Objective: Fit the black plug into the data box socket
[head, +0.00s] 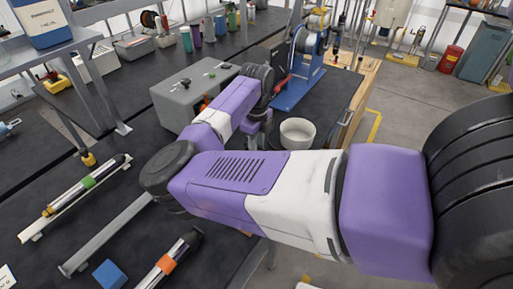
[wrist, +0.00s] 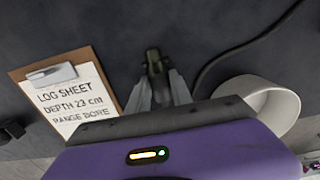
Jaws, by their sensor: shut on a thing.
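In the wrist view my gripper (wrist: 156,84) points down at the dark bench top, its two grey fingers closed around a small dark piece, the black plug (wrist: 153,62). A black cable (wrist: 225,58) curves over the bench to the right of the fingers; I cannot tell whether it joins the plug. In the head view my own arm mostly hides the gripper, and the plug cannot be made out. A grey box (head: 180,101) with small items on top stands behind my arm; it may be the data box. No socket can be made out.
A white bowl (head: 297,133) stands close to the right of my gripper, also in the wrist view (wrist: 270,103). A clipboard with a log sheet (wrist: 70,98) lies to its left. A blue stand with a reel (head: 302,85) is behind. Tubes (head: 88,183) lie at left.

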